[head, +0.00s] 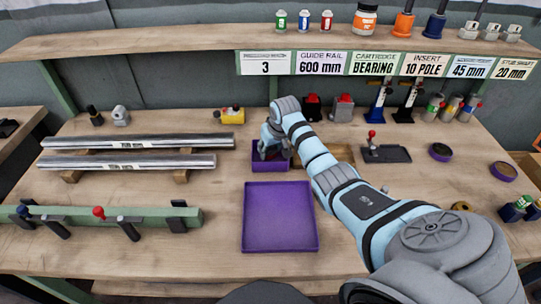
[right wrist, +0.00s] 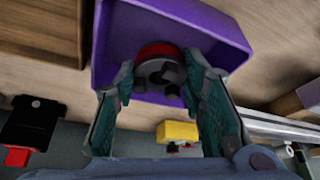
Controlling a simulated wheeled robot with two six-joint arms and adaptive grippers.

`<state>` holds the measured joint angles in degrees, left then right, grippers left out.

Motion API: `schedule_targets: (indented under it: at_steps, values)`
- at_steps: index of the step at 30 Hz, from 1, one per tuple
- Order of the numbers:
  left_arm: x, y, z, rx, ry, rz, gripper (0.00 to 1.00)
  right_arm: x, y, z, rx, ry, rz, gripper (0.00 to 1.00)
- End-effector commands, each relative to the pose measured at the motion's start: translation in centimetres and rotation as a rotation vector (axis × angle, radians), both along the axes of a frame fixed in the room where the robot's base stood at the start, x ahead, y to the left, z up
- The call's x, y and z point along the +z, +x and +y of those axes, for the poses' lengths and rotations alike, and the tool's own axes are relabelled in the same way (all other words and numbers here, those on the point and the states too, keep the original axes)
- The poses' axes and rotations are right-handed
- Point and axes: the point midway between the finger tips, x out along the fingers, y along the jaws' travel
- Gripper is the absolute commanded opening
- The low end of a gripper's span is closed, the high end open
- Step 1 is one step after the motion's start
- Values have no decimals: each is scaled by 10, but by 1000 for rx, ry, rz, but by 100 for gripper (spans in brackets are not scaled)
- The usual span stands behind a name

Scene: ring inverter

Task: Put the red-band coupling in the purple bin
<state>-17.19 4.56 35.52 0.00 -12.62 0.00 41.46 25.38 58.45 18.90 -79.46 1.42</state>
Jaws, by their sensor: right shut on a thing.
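The small purple bin (head: 272,169) stands on the bench just behind the larger flat purple tray (head: 280,228). My right gripper (head: 271,151) is over the bin with its fingers pointing down. In the right wrist view the gripper (right wrist: 159,78) is shut on the red-band coupling (right wrist: 160,68), a grey part with a red ring. The purple bin (right wrist: 108,45) surrounds the coupling in that view. I cannot tell whether the coupling touches the bin floor. In the head view the gripper hides the coupling. My left gripper is not in view.
A wooden box (head: 337,152) stands right of the bin. Two metal rails (head: 138,141) lie to the left. A yellow part (head: 232,116) sits behind, left of the bin. A dark plate (head: 388,154) with a red knob lies to the right. A shelf (head: 200,37) spans the back.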

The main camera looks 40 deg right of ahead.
Motion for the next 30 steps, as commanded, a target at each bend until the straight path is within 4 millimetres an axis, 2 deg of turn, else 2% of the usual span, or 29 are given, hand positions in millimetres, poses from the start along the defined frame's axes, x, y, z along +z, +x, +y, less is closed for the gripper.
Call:
schedule_targets:
  at_steps: [1,3,13,14,17,26,30]
  values:
    - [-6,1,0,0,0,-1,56,-13,0,0,0,1,2,0]
    - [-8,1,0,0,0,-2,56,-22,0,0,0,0,1,0]
    - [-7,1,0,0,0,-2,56,-24,0,0,0,0,0,0]
    - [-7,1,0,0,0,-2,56,-25,0,0,0,0,0,40]
    - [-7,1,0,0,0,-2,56,-24,0,0,0,0,0,56]
    - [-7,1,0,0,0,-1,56,-24,0,0,0,0,0,58]
    - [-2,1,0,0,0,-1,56,-14,-2,0,1,-2,-1,58]
